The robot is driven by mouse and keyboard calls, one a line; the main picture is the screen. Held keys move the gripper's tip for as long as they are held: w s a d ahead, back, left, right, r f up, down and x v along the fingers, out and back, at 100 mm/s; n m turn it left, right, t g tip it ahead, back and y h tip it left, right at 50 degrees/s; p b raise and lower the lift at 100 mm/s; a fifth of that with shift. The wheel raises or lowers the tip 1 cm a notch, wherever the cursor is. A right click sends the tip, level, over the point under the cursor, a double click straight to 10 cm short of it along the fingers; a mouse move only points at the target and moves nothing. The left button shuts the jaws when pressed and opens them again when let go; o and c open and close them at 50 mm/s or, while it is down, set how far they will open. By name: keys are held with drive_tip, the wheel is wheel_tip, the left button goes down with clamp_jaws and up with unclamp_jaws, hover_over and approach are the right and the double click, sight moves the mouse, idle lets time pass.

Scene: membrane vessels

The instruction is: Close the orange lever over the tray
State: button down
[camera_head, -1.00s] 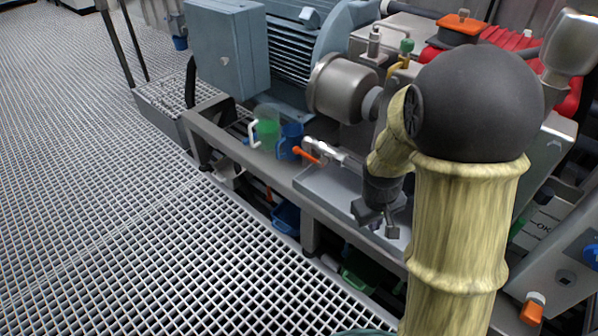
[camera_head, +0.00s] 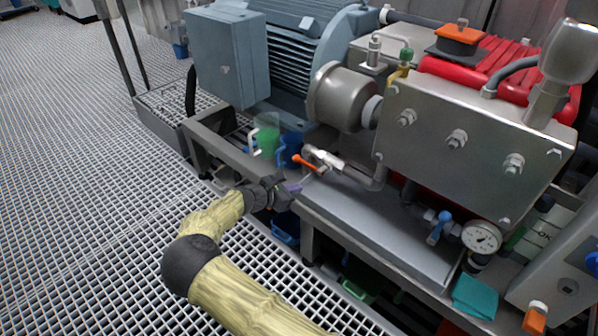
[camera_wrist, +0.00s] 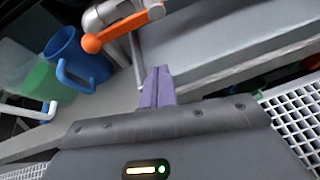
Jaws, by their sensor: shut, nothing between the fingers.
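The orange lever (camera_head: 304,163) sits on a silver valve at the end of a pipe, above the left end of the grey tray (camera_head: 400,245). In the wrist view the orange lever (camera_wrist: 122,30) has a round knob at its left end and lies close ahead of my gripper. My gripper (camera_head: 296,188) is shut and empty, at the tray's left front edge, just below and in front of the lever. Its purple fingertips (camera_wrist: 158,82) are pressed together in the wrist view, apart from the lever.
A blue jug (camera_wrist: 75,62) and a green jug (camera_head: 267,135) stand left of the lever. A steel pump block (camera_head: 470,140) and a pressure gauge (camera_head: 481,237) stand over the tray's right part. Open grating floor (camera_head: 110,220) lies to the left.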

sight(308, 165)
drive_tip(key=a+n+t, duration=0.1)
drive_tip(key=a, duration=0.1)
drive_tip(key=a+n, duration=0.1)
drive_tip(key=a, duration=0.2)
drive_tip(key=shift+n+t, duration=0.3)
drive_tip(key=shift+t, duration=0.1)
drive_tip(key=b+x, duration=0.2)
drive_tip(key=x, duration=0.3)
drive_tip(key=b+x, duration=0.3)
drive_tip(key=x, duration=0.2)
drive_tip(key=shift+w+d+f+b, duration=0.1)
drive_tip(key=shift+w+f+b, duration=0.1)
drive_tip(key=shift+f+b, duration=0.15)
drive_tip(key=r, duration=0.1)
drive_tip(key=r+b, duration=0.1)
drive_tip(key=r, duration=0.1)
drive_tip(key=shift+s+a+r, duration=0.2)
drive_tip(key=shift+a+r, duration=0.1)
drive_tip(key=shift+r, duration=0.05)
drive_tip(key=shift+d+r, duration=0.15)
drive_tip(key=shift+r, duration=0.2)
drive_tip(key=shift+d, duration=0.15)
